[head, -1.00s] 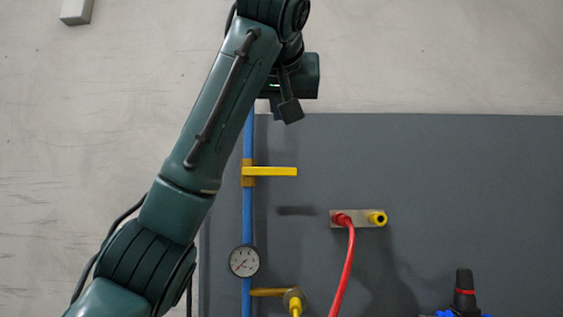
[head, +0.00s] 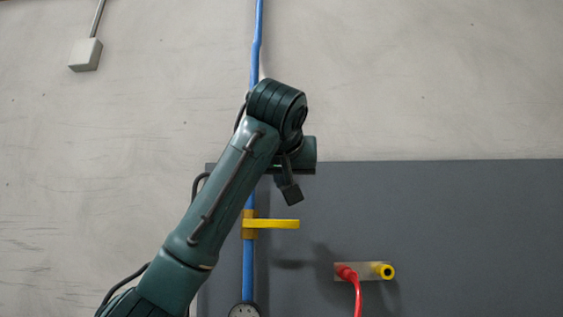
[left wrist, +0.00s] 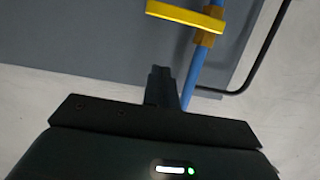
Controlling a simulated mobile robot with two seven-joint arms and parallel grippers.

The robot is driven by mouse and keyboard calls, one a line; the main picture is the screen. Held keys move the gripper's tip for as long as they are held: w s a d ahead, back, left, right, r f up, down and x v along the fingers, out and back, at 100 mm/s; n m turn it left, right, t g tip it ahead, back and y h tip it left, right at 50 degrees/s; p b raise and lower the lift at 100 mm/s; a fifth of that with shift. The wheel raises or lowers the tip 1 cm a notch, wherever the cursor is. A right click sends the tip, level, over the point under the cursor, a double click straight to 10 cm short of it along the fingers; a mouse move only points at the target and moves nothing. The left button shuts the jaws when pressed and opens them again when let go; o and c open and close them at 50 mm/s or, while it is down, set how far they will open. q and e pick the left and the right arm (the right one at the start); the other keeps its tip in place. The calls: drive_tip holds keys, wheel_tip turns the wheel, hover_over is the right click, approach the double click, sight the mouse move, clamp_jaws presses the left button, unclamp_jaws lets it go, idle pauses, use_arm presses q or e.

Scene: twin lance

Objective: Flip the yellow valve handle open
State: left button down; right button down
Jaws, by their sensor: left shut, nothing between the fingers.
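My left gripper (head: 291,193) is just above the handle's free end in the head view, shut and empty. In the left wrist view its shut fingers (left wrist: 161,88) point toward the handle, with a gap between. My right gripper is in neither view.
A grey panel (head: 460,230) stands behind the pipe. A plate with a red plug and hose (head: 347,272) and a yellow socket (head: 386,271) is at lower right. A gauge (head: 244,311) is partly cut off at the bottom edge. A grey box (head: 86,54) is on the wall.

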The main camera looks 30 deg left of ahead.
sight(271, 224)
use_arm(q)
drive_tip(key=w+a+f+p, duration=0.1)
drive_tip(key=w+f, duration=0.2)
drive_tip(key=f, duration=0.2)
drive_tip(key=shift+w+a, duration=0.2)
drive_tip(key=shift+a, duration=0.15)
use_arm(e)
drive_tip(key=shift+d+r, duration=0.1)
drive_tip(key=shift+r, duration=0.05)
